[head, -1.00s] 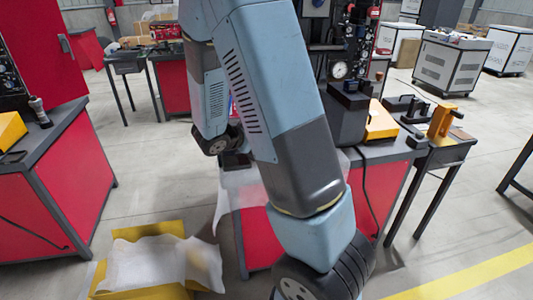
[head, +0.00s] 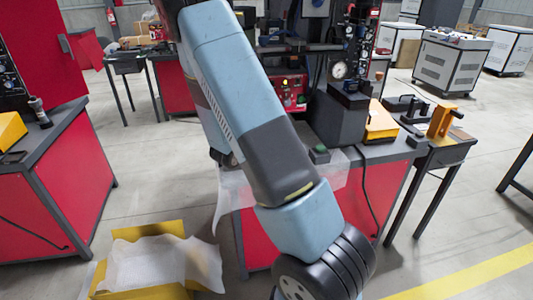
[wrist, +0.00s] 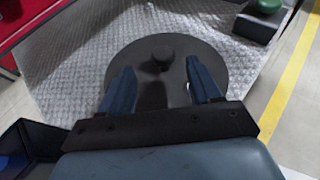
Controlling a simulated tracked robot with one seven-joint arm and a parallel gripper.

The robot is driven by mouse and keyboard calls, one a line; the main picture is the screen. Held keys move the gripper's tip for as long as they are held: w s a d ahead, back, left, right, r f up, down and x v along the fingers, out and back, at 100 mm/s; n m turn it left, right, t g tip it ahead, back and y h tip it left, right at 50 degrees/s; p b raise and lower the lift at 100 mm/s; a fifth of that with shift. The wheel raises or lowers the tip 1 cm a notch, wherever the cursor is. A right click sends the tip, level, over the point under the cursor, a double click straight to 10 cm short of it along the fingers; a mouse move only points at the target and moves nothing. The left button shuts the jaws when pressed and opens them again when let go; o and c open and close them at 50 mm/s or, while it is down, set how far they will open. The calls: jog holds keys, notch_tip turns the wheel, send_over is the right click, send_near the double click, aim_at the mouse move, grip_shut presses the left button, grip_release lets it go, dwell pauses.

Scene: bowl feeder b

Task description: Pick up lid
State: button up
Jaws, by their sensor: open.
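The lid (wrist: 228,62) is a round dark grey disc with a short dark knob (wrist: 163,55) near its middle. It lies on a pale textured sheet in the wrist view. My gripper (wrist: 160,66) is open, with its two blue-grey fingers over the lid, one left and one right of the knob. The knob stands between and slightly beyond the fingertips, and nothing is held. I cannot tell the exact height of the fingers above the lid. In the head view my arm hides the gripper and the lid.
The pale sheet (head: 335,168) drapes over the red workbench (head: 385,190). A dark box with a green button (wrist: 268,5) sits at the sheet's right. A dark bin (wrist: 50,138) is at lower left in the wrist view. A lined yellow box (head: 150,228) stands on the floor.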

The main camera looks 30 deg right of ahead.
jog(key=shift+x, duration=2.8)
jog(key=shift+f, duration=0.1)
grip_shut()
